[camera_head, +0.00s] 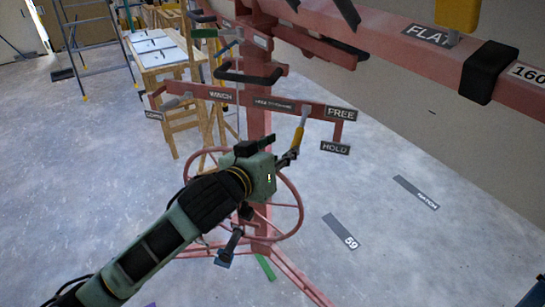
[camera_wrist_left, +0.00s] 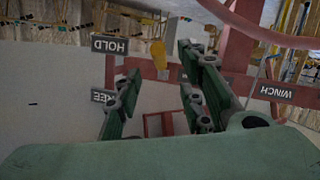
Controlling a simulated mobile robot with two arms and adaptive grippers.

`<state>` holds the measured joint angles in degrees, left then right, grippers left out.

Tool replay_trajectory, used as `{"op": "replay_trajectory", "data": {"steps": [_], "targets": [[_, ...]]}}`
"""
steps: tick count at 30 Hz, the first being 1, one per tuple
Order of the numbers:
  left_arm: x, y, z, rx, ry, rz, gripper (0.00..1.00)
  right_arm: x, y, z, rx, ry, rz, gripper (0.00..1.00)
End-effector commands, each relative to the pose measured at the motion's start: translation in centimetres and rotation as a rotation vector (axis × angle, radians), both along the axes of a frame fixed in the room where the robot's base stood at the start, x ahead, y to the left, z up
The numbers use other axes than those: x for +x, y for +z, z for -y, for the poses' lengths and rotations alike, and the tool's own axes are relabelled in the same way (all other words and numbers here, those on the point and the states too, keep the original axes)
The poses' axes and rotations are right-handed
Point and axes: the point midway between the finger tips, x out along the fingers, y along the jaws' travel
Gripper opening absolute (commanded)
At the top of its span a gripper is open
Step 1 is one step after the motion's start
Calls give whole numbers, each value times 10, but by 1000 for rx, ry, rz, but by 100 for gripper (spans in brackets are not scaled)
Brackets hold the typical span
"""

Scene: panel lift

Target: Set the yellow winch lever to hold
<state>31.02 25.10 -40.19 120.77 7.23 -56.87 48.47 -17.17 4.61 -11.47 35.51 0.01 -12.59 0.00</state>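The yellow winch lever (camera_head: 299,138) hangs down from a grey pivot on the red crossbar, tilted slightly left at its lower end. It is just left of the FREE plate (camera_head: 341,113) and the HOLD plate (camera_head: 335,148) below that. My left gripper (camera_head: 291,156) is close to the lever's lower end. In the left wrist view, which looks upside down, the lever (camera_wrist_left: 158,53) shows in the gap between the spread fingers of my left gripper (camera_wrist_left: 158,70). The fingers look apart; contact with the lever cannot be told. My right gripper is not in view.
The red lift mast (camera_head: 257,125) stands behind my left gripper, with a red handwheel (camera_head: 291,215) below it. A red beam (camera_head: 395,42) crosses the upper right. A wooden table (camera_head: 155,60) and a stepladder (camera_head: 83,45) stand back left. The floor right is open.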

Motion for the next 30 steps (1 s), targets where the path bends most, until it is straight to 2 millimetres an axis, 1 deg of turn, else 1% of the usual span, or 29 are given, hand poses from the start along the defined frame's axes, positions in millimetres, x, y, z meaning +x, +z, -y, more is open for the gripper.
{"op": "replay_trajectory", "data": {"steps": [1, 3, 6, 9, 30], "targets": [[-8, 2, -4, 1, 0, 0, 36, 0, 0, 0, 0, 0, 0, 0], [-17, 5, -8, 0, -1, 0, 36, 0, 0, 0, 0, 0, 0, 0], [-26, 7, -13, 1, 1, -1, 36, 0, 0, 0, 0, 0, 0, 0], [-31, 9, -15, 0, 0, 0, 36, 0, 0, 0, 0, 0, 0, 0], [-33, 10, -16, 0, 0, 0, 36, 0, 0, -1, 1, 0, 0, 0]]}}
